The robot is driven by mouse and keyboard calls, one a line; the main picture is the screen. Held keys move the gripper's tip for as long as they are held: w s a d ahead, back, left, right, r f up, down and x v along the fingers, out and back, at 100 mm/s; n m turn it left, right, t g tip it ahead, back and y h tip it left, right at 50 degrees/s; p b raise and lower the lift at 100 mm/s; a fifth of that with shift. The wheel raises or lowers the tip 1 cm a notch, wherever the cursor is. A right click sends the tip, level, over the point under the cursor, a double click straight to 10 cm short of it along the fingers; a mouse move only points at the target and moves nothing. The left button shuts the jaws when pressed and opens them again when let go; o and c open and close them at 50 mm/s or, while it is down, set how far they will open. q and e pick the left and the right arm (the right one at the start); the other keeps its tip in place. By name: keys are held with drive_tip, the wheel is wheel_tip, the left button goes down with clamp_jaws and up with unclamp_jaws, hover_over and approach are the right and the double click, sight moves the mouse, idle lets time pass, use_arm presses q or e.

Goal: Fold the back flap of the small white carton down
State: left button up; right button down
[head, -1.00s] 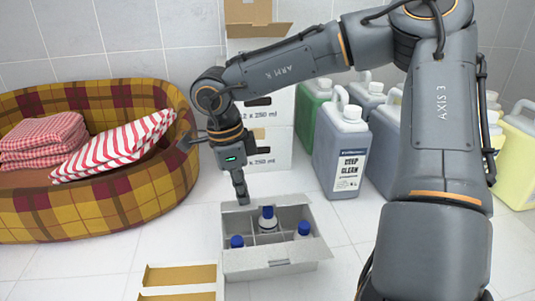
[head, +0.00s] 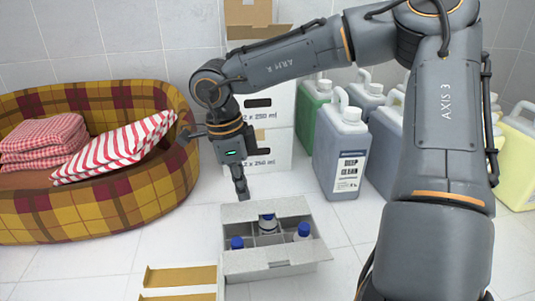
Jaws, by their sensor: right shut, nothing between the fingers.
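The small white carton (head: 270,267) stands on the tiled floor in the lower middle of the head view. Inside are grey dividers and bottles with blue caps (head: 237,243). Its back flap (head: 265,209) leans forward over the rear of the opening and partly hides the middle bottle's cap (head: 267,217). My right gripper (head: 242,196) is shut and empty, pointing down just behind the left part of the back flap. Whether it touches the flap is unclear. My left gripper is out of view.
White cartons (head: 270,155) are stacked behind my right gripper. Jugs (head: 340,150) stand at the right. A plaid pet bed (head: 90,210) with folded towels (head: 115,150) is at the left. An open carton with tan flaps (head: 180,277) lies at the front left.

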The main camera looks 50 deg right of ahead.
wheel_tip(320, 180, up, 5)
drive_tip(key=p, duration=0.2)
drive_tip(key=shift+r+p, duration=0.1)
drive_tip(key=shift+p, duration=0.2)
idle(0.4)
